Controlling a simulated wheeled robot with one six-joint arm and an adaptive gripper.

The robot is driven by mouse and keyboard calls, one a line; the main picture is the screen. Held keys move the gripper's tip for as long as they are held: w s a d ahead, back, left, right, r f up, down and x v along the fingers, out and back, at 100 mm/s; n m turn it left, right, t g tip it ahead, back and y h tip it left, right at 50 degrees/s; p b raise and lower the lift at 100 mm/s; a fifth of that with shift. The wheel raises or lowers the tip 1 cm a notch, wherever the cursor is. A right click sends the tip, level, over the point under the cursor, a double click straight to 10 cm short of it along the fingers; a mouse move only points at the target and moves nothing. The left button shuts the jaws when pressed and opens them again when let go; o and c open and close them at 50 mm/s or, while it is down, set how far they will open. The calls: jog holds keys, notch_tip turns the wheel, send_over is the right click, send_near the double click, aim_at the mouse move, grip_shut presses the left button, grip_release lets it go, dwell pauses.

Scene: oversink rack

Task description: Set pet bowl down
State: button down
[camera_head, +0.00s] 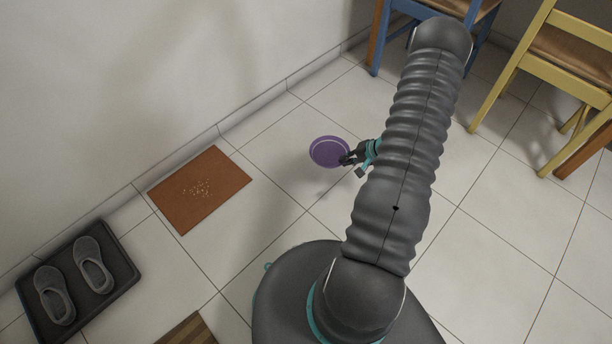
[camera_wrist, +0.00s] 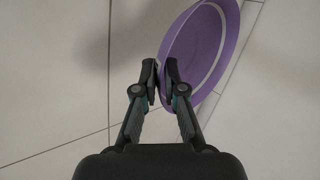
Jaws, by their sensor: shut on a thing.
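A purple pet bowl (camera_head: 329,151) with a pale ring shows near the middle in the head view, over the white tiled floor. My gripper (camera_head: 347,158) is at its lower right edge. In the wrist view the bowl (camera_wrist: 205,45) fills the upper middle and looks tilted. My gripper's fingers (camera_wrist: 161,82) are shut on the bowl's near rim. The bowl seems held above the floor, though its exact height is hard to tell.
An orange-brown mat (camera_head: 200,189) with small crumbs on it lies left of the bowl, near the wall. A dark tray (camera_head: 114,291) with grey shoes is at lower left. A blue chair (camera_head: 377,40) and a yellow chair (camera_head: 538,66) stand at upper right. Floor between mat and bowl is clear.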

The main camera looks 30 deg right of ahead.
jog(key=s+f, duration=0.2)
jog(key=s, duration=0.1)
jog(key=shift+n, duration=0.4)
jog(key=w+a+f, duration=0.2)
jog(key=w+a+f+b, duration=0.1)
jog(key=w+a+f, duration=0.1)
jog(key=w, duration=0.1)
jog(key=w+a+f+b, duration=0.1)
jog(key=w+a+f, duration=0.1)
jog(key=w+f, duration=0.1)
jog(key=shift+a, duration=0.15)
jog(key=shift+w+f+b, duration=0.1)
jog(key=shift+f+b, duration=0.6)
jog(key=shift+f, duration=1.35)
jog(key=shift+f, duration=0.15)
jog(key=c, duration=1.3)
grip_release()
jog(key=shift+o, duration=0.2)
